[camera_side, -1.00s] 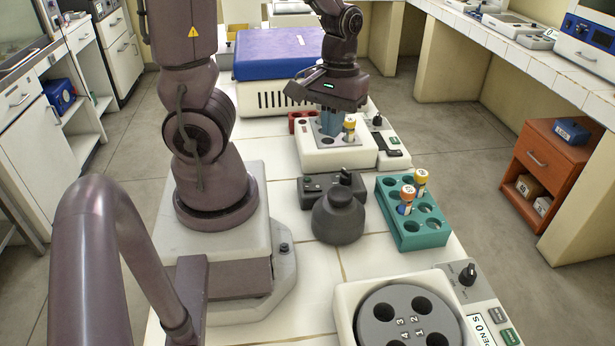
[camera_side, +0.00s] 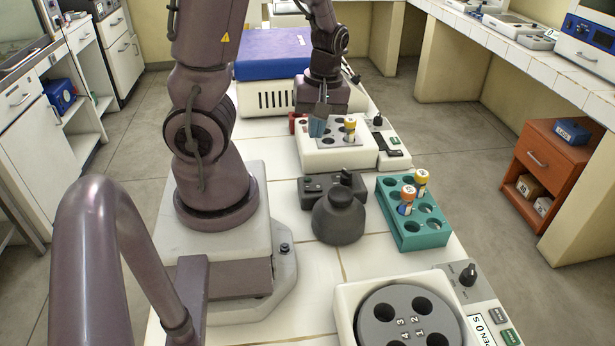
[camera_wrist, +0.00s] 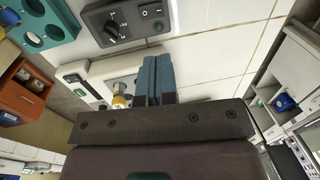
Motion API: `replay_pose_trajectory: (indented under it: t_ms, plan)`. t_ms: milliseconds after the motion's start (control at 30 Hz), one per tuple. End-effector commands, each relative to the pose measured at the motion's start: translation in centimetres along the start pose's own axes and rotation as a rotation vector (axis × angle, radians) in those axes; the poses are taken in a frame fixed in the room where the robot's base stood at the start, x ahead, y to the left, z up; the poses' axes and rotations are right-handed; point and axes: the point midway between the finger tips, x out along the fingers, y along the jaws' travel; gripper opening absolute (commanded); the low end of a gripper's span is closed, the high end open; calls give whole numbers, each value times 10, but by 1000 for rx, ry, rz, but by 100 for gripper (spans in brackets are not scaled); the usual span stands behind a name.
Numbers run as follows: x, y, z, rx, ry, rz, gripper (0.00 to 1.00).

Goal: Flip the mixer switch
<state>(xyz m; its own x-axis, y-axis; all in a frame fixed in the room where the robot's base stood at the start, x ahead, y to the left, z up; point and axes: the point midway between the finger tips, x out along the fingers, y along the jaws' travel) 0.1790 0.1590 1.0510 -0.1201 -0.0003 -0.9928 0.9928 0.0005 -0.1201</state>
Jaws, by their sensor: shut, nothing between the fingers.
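The mixer is a dark grey unit with a rounded black head (camera_side: 338,217) and a control panel (camera_side: 322,184) behind it, in the middle of the side view. The panel also shows at the top of the wrist view, with a rocker switch (camera_wrist: 145,14), a dial (camera_wrist: 111,28) and a green button (camera_wrist: 158,27). The switch is too small to read in the side view. My gripper (camera_side: 317,128) is shut and empty, its blue fingertips together. It is over the left part of the white heating block, behind and apart from the mixer. Its fingers (camera_wrist: 158,78) show in the wrist view.
The white block (camera_side: 330,158) holds a yellow-capped tube (camera_side: 349,130). A teal rack (camera_side: 413,232) with two capped tubes stands right of the mixer. A white centrifuge (camera_side: 350,295) is in front. A blue-lidded box (camera_side: 280,55) is behind. Bare tiles lie left of the mixer.

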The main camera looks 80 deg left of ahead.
Motion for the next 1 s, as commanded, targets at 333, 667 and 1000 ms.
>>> replay_pose_trajectory:
  t_ms: [333, 667, 1000]
  plan:
    - [63, -3, 0, -7, -4, -10, 0]
    - [111, -2, 0, -4, -4, -5, 0]
    - [127, -1, 0, 0, 1, -1, 0]
